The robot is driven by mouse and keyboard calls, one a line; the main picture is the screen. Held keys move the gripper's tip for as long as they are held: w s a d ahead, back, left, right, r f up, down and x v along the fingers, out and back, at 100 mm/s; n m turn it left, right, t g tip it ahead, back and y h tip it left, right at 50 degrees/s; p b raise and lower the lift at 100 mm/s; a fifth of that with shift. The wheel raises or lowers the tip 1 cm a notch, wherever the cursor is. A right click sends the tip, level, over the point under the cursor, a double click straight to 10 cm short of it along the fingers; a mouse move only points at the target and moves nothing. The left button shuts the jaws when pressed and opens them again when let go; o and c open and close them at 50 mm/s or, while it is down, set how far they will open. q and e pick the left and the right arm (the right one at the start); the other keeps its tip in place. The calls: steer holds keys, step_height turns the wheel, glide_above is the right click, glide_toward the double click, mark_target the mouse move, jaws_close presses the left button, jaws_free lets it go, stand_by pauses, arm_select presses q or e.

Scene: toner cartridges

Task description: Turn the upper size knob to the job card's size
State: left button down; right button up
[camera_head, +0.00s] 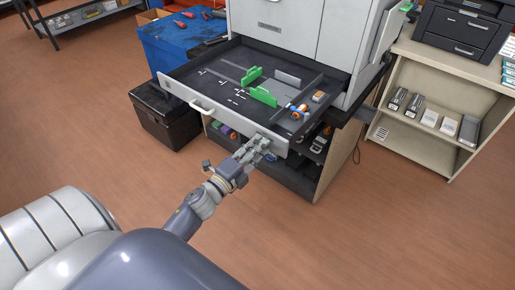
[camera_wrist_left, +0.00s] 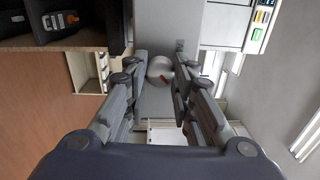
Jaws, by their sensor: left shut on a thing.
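The open paper drawer (camera_head: 185,95) of the white printer sticks out towards me. My left gripper (camera_head: 258,148) is at the right end of the drawer's front panel. In the head view the gripper hides the knob. I cannot read any size marks beside it. I cannot make out a job card. My right gripper is not in view.
Two green paper guides (camera_head: 263,96) stand in the drawer, with small loose parts at its right. A black box (camera_head: 166,118) is on the floor at left. A shelf unit (camera_head: 443,90) stands at right.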

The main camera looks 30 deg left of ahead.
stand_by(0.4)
arm_select(q)
steer(key=c, duration=1.3)
jaws_free()
steer(key=shift+c, duration=0.2)
steer(key=s, duration=1.2)
steer(key=shift+a+f, duration=0.25)
steer(key=shift+a, duration=0.2)
steer(key=shift+f, duration=0.1)
